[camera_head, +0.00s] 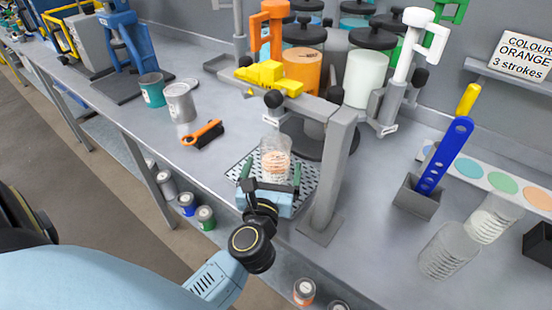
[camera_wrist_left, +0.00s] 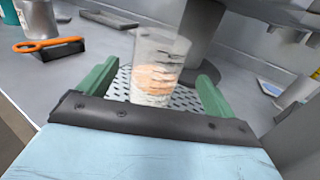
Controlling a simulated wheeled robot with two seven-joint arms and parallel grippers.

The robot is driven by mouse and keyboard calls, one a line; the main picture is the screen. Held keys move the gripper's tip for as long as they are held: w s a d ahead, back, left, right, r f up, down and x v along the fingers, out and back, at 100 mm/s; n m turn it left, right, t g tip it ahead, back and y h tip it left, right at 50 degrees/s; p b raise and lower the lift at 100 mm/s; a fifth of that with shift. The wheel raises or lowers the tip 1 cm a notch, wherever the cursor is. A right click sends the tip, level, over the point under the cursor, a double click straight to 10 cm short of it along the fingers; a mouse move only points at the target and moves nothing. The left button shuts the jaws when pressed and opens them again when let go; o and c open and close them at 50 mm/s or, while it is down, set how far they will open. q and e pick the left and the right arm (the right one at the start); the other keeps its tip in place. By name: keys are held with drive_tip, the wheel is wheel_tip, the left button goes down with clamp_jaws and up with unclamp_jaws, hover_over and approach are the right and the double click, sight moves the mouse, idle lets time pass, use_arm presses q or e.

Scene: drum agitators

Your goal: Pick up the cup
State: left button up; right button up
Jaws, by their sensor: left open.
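The cup (camera_head: 275,157) is clear with orange contents and stands upright on a perforated metal tray (camera_head: 240,170) under the dispenser. It also shows in the left wrist view (camera_wrist_left: 157,68). My left gripper (camera_head: 270,180) is open, its green fingers on either side of the cup's near part. My right gripper is not in view.
The dispenser's grey post (camera_head: 332,170) stands close to the right of the cup.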

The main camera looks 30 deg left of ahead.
sight(278, 145)
use_arm(q)
drive_tip(key=shift+w+a, duration=0.25)
drive_tip(key=shift+w, duration=0.3)
drive_tip(key=x, duration=0.4)
drive_tip(key=shift+w+a+f, duration=0.1)
drive_tip(key=shift+a+f, duration=0.05)
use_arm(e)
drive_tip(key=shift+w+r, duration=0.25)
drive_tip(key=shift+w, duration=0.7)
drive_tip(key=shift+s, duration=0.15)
use_arm(q)
drive_tip(key=c, duration=1.2)
